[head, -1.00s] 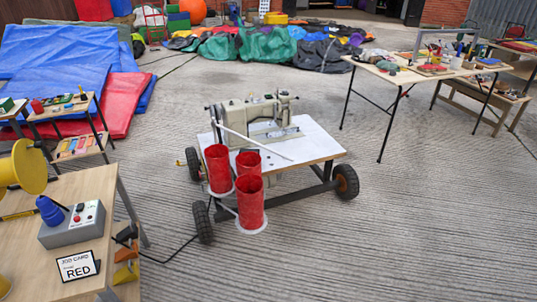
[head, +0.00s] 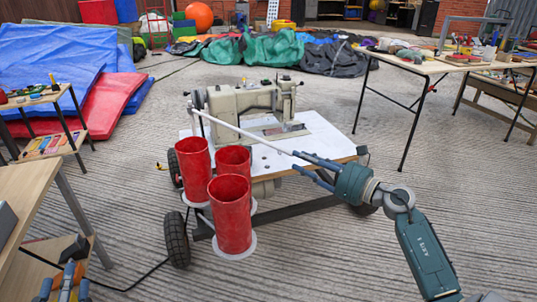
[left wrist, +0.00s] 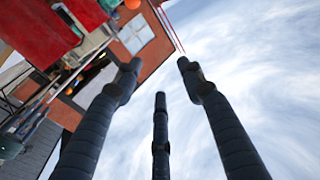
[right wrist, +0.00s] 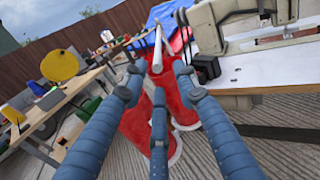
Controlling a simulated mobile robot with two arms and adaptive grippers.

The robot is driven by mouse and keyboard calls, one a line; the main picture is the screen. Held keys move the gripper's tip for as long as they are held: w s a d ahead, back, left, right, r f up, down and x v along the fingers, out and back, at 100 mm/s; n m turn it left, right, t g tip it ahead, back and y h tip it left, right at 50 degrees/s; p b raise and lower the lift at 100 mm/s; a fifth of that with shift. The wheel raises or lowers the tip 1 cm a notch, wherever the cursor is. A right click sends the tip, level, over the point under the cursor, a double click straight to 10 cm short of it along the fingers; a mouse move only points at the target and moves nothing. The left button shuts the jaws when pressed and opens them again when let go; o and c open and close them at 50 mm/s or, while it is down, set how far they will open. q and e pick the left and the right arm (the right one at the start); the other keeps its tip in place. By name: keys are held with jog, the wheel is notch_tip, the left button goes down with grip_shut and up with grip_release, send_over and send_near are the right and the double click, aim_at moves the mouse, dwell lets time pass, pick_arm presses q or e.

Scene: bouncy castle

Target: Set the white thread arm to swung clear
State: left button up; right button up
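The white thread arm (head: 240,128) is a thin rod. It runs from the left end of the cream sewing machine (head: 240,100) across the white table top, above the red cylinders (head: 231,210). My right gripper (head: 302,164) is at the rod's free end, fingers apart. In the right wrist view the rod (right wrist: 158,48) points in between the spread fingers of that gripper (right wrist: 158,85); I cannot tell whether they touch it. My left gripper (head: 65,275) is low at the bottom left, far from the machine. In the left wrist view its fingers (left wrist: 158,80) are spread and empty.
The machine's wheeled cart (head: 177,238) stands on ridged concrete. A wooden table (head: 35,195) is close at left; a folding table (head: 425,66) is at back right. Blue and red mats (head: 60,70) and deflated fabric (head: 275,50) lie behind. A black cable (head: 140,280) crosses the floor.

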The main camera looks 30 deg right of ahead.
aim_at(275, 147)
jog(key=b+x, duration=0.1)
jog(key=x, duration=0.8)
jog(key=shift+w+a+r, duration=0.15)
jog(key=shift+w+a, duration=0.1)
jog(key=shift+w, duration=0.1)
jog(key=shift+w+a, duration=0.15)
jog(key=shift+w, duration=0.3)
pick_arm(q)
notch_tip(275, 147, up, 7)
jog(key=s+t+h, duration=0.1)
jog(key=t, duration=0.2)
jog(key=shift+s+f, duration=0.2)
jog(key=shift+s, duration=0.15)
jog(key=shift+d, duration=0.1)
pick_arm(e)
grip_shut()
